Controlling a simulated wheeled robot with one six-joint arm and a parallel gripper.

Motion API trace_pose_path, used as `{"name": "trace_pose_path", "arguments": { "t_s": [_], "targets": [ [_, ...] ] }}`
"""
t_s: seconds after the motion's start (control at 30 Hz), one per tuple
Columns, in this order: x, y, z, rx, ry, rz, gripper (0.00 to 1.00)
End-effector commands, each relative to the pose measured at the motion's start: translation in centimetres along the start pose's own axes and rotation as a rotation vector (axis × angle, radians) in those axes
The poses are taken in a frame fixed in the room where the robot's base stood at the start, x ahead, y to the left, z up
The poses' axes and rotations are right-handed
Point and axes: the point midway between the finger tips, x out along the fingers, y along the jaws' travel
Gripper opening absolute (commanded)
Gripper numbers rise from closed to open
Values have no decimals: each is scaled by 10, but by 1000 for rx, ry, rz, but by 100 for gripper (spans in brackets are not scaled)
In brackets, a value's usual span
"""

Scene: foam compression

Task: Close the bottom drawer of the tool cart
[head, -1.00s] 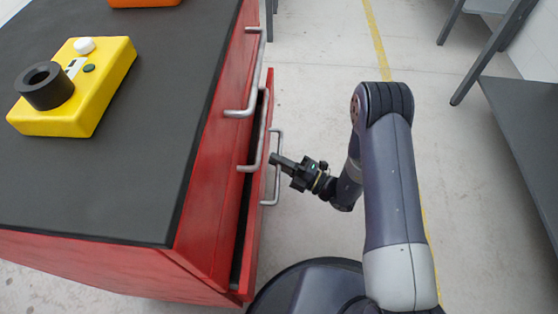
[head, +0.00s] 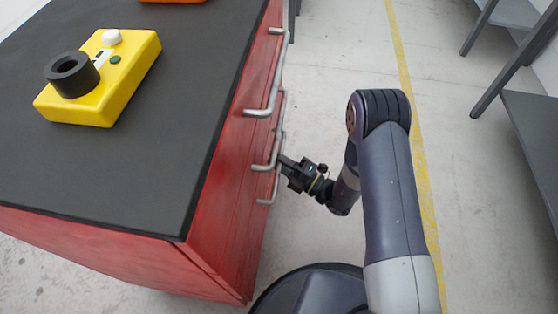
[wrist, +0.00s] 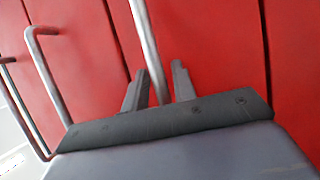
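The red tool cart (head: 225,215) stands at left with several metal handles on its drawer side. The bottom drawer's front looks flush with the cart's side in the head view, with no gap showing; its handle (head: 269,190) is the lowest one seen, partly behind my gripper. My gripper (head: 284,163) is at the drawer face, beside that handle. In the wrist view my gripper (wrist: 158,88) has its fingers apart, pointing at the red front, with a metal handle bar (wrist: 146,40) running between them. I cannot tell whether the fingers touch the bar.
On the cart's dark top (head: 130,175) stands a yellow box (head: 120,75) with a black ring, and an orange object (head: 172,1) at the back edge. Grey shelving (head: 535,130) stands at right.

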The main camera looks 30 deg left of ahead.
Motion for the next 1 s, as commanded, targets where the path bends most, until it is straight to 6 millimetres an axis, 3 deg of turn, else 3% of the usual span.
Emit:
{"name": "trace_pose_path", "arguments": {
  "t_s": [0.77, 1.0],
  "targets": [
    [-3, -2, -1, 4, 0, -7, 34],
    [-36, -1, 1, 6, -6, -7, 34]
  ]
}}
